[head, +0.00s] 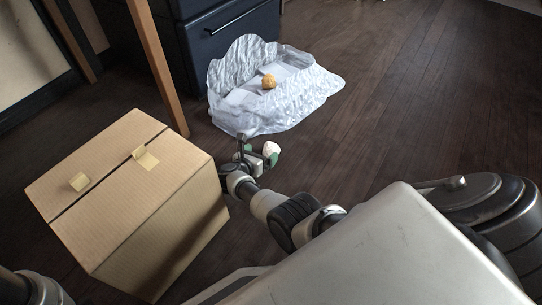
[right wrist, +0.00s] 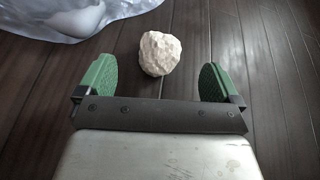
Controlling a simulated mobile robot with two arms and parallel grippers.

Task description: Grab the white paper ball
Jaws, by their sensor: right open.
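The white paper ball (right wrist: 161,53) is crumpled and lies on the dark wood floor. In the right wrist view it sits between the lines of the two green fingers, near their tips. In the head view the ball (head: 271,148) shows just beside my right gripper (head: 258,157). My right gripper (right wrist: 159,75) is open, and neither finger visibly touches the ball. At the lower left of the head view a part of my left arm shows, but its gripper does not.
A cardboard box (head: 150,215) stands close to the left of my right arm. A wooden leg (head: 160,70) and dark cabinet (head: 235,45) stand behind. The floor at right is clear.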

